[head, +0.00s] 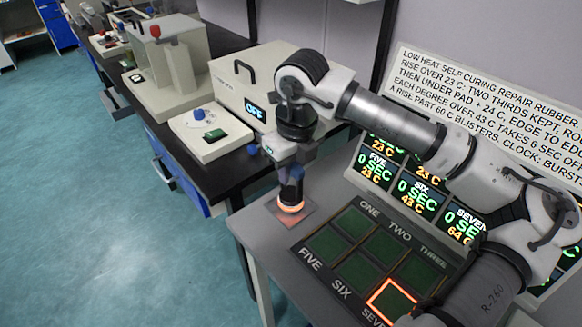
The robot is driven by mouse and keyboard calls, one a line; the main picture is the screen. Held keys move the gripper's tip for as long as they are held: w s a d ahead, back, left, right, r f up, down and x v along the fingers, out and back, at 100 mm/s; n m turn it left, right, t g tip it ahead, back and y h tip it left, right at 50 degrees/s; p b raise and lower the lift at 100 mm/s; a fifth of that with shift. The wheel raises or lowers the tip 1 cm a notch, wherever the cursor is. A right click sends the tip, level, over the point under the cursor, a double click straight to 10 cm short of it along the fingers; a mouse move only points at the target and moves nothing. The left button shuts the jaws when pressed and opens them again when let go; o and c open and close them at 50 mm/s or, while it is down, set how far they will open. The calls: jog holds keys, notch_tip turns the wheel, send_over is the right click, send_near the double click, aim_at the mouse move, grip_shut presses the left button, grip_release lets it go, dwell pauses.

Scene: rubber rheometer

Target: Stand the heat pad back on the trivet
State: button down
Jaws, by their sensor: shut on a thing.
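My gripper (291,172) points down at the near left part of the grey table. It is shut on the heat pad (290,207), a small dark round thing with a glowing orange band at its bottom. The heat pad looks upright. It is over the trivet (308,209), a flat square plate lit reddish around the pad. I cannot tell whether the pad's underside touches the plate or is slightly above it. The gripper's fingers partly hide the pad's upper part.
Right of the trivet lies a board (324,262) with dark green squares; the one by SEVEN has a glowing orange outline (391,302). Readout screens (376,170) and a text sign (480,95) stand behind. A box reading OFF (250,95) stands on the black bench at left.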

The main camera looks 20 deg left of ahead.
jog(key=shift+f+b, duration=0.4)
jog(key=shift+b, duration=0.05)
dwell(0.4)
jog(key=c, duration=1.2)
grip_release()
notch_tip(320, 180, up, 14)
jog(key=d+b, duration=0.1)
jog(key=shift+s+d+f, duration=0.15)
jog(key=shift+s+d, duration=0.05)
jog(key=shift+s, duration=0.25)
